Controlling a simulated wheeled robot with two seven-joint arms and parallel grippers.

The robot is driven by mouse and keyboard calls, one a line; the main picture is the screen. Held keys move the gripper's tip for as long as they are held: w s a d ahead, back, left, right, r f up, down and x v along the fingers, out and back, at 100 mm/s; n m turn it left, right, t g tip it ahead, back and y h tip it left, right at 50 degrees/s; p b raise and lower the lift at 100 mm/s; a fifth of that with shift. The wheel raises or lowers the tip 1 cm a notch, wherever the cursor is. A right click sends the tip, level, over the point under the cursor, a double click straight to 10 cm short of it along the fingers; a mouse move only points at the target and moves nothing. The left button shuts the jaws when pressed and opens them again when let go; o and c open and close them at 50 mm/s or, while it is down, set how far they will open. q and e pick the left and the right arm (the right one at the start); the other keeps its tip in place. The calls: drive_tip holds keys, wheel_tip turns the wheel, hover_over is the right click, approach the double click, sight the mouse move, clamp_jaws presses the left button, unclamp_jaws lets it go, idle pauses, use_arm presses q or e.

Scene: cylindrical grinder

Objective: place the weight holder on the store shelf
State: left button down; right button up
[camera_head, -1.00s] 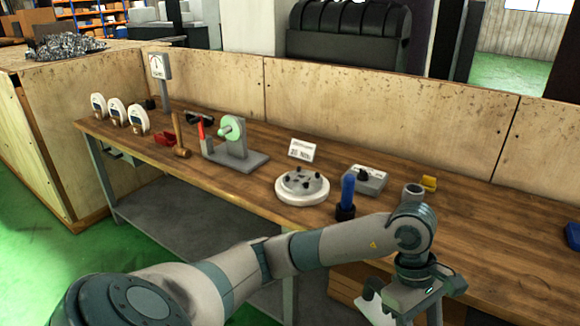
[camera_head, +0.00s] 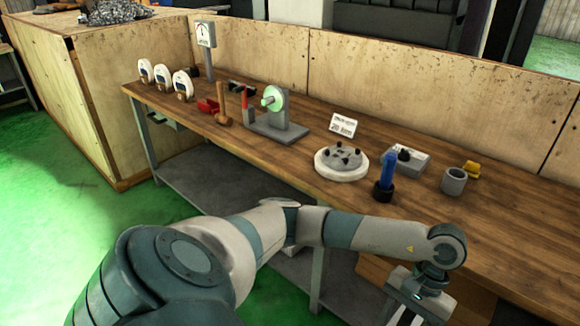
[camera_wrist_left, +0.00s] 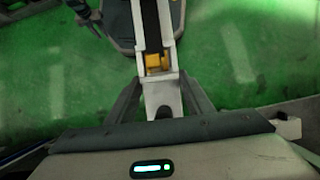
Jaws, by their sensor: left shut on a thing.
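My left gripper (camera_wrist_left: 162,110) is shut on a pale, long, narrow piece that I take to be the weight holder (camera_wrist_left: 164,92). In the wrist view it extends upward from between the dark fingers, with a dark channel and a yellow part along it, above green floor. In the head view my left gripper (camera_head: 412,304) is low at the bottom right, in front of the bench, and the held piece is partly cut off by the frame. I cannot make out which surface is the store shelf.
The wooden bench (camera_head: 330,205) holds a round white base (camera_head: 342,175), a blue-handled tool (camera_head: 388,168), a grey cup (camera_head: 454,181), a grey box (camera_head: 408,160), a green-disc fixture (camera_head: 275,115) and white dials (camera_head: 162,77). Green floor is free at left.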

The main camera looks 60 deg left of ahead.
use_arm(q)
drive_tip(key=shift+s+a+f+m+y, duration=0.25)
drive_tip(key=shift+a+f+m, duration=0.2)
drive_tip(key=shift+m, duration=0.15)
drive_tip(key=shift+s+a+f+m+y, duration=0.2)
drive_tip(key=shift+a+f+m+y, duration=0.15)
drive_tip(key=shift+m, duration=0.25)
